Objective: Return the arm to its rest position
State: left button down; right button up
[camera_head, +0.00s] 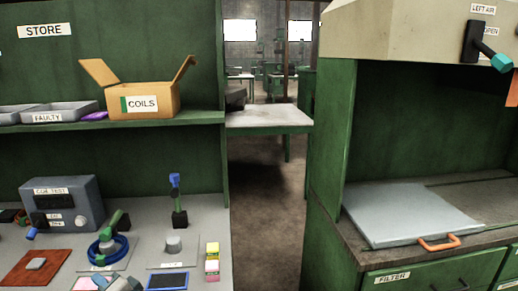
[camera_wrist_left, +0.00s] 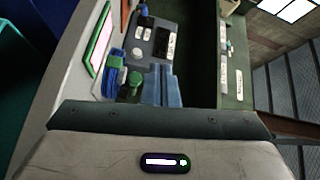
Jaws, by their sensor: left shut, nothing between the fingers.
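My left gripper (camera_head: 122,284) shows at the bottom edge of the head view, low over the front of the bench, partly cut off. Its blue-grey fingers also show in the left wrist view (camera_wrist_left: 162,86), close together with nothing between them. In the head view it is just in front of the blue ring (camera_head: 108,252) with a green handle. I cannot tell whether it touches anything on the bench. My right gripper is not in view.
The bench holds a grey tester (camera_head: 62,205), a brown mat (camera_head: 35,268), and small yellow and pink blocks (camera_head: 212,258). An open COILS box (camera_head: 150,100) stands on the shelf above. At right, a grey lid (camera_head: 412,213) with an orange handle lies on the counter.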

pick_arm(q)
jog(key=s+d+f+n+h, duration=0.1)
jog(key=s+d+f+h, duration=0.1)
jog(key=s+f+h, duration=0.75)
jog(key=s+d+f+g+h, duration=0.2)
jog(key=s+d+f+h, duration=0.1)
jog(key=s+d+f, duration=0.4)
jog(key=s+d+f+g+h, duration=0.2)
jog(key=s+d+f+h, duration=0.15)
jog(key=s, duration=0.55)
notch_tip(320, 180, down, 24)
jog(key=w+a+r+n+g+p, duration=0.1)
jog(key=a, duration=0.1)
jog(key=s+f, duration=0.6)
jog(key=f, duration=0.3)
jog(key=s+a+f+g+p, duration=0.1)
jog(key=s+f, duration=0.5)
jog(key=f, duration=0.4)
jog(key=shift+s+p, duration=0.15)
jog(key=shift+p, duration=0.15)
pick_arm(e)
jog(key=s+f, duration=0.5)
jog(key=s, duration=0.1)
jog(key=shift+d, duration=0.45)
